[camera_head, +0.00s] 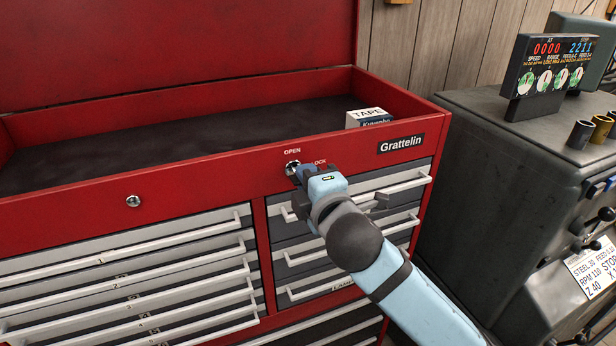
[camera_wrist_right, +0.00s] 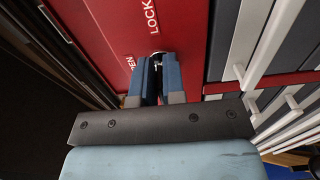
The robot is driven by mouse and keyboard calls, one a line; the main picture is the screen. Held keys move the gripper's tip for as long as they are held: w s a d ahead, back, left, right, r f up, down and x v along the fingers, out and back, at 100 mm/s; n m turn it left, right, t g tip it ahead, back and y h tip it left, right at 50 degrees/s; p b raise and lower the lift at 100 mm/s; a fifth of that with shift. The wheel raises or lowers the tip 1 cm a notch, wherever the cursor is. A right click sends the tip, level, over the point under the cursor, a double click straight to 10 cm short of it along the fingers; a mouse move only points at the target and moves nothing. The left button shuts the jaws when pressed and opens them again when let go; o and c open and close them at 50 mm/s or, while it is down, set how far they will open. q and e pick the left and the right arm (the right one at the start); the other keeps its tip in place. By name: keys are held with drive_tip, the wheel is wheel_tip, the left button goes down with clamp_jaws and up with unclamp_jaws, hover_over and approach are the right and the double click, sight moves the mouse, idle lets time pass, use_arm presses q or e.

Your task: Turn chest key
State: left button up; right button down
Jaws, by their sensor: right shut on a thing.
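The red tool chest (camera_head: 70,216) stands with its lid up, and its lock with the key (camera_head: 292,168) is on the front face between the OPEN and LOCK labels. My right gripper (camera_head: 298,172) is at the lock, its fingers shut on the key. In the right wrist view the two blue fingers (camera_wrist_right: 160,75) reach to the lock (camera_wrist_right: 157,55), with the LOCK label beside it. The fingers hide most of the key, so its turn angle cannot be told. My left gripper is not in view.
A box marked TAPE (camera_head: 368,117) sits in the open top compartment. A second round lock (camera_head: 133,201) is on the left of the front. Drawer handles (camera_head: 130,250) stick out below. A dark machine (camera_head: 500,180) stands close on the right.

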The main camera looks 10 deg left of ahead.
drive_tip(key=c, duration=1.3)
unclamp_jaws()
drive_tip(key=b+v, duration=0.2)
drive_tip(key=v, duration=1.1)
drive_tip(key=shift+s+d+b, duration=0.25)
drive_tip(key=shift+s+b, duration=0.05)
drive_tip(key=shift+s, duration=0.05)
